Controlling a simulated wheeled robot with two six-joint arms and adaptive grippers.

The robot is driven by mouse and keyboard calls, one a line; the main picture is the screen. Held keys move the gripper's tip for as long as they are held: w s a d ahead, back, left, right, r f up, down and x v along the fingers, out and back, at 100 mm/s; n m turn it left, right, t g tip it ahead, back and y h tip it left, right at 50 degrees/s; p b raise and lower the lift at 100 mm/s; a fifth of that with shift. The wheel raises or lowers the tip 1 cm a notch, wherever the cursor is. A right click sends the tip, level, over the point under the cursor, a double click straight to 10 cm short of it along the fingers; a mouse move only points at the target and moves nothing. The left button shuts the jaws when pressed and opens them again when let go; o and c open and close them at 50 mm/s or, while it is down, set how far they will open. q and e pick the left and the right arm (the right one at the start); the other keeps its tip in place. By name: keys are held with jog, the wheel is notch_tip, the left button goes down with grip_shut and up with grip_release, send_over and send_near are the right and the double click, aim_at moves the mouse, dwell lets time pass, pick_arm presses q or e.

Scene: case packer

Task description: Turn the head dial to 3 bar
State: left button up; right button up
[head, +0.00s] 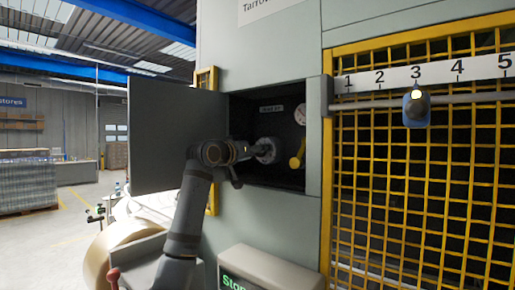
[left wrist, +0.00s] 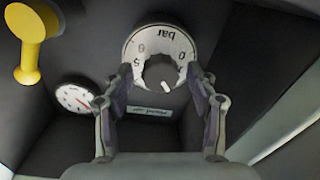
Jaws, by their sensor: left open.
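The head dial (left wrist: 168,38) is a pale round scale marked "bar" with digits, inside an open cabinet; a 0 shows at its right and a 5 and 6 at its left. It also shows in the head view (head: 268,149). A short white mark (left wrist: 166,88) shows in the dark area at its centre; I cannot tell which value it points at. My left gripper (left wrist: 158,76) is open, its fingers on either side of the dial's lower part; contact cannot be told. In the head view the left gripper (head: 246,151) reaches into the cabinet. My right gripper is out of view.
A round gauge (head: 300,115) and a yellow handle (head: 297,159) sit right of the dial in the cabinet. The grey cabinet door (head: 165,135) stands open at the left. A blue slider (head: 416,107) is at 3 on the numbered rail before a yellow mesh guard.

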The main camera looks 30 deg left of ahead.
pick_arm(q)
jog(key=shift+w+f, duration=0.1)
jog(key=shift+c, duration=2.1)
jog(key=shift+w, duration=0.1)
jog(key=c, duration=0.7)
jog(key=shift+c, duration=0.2)
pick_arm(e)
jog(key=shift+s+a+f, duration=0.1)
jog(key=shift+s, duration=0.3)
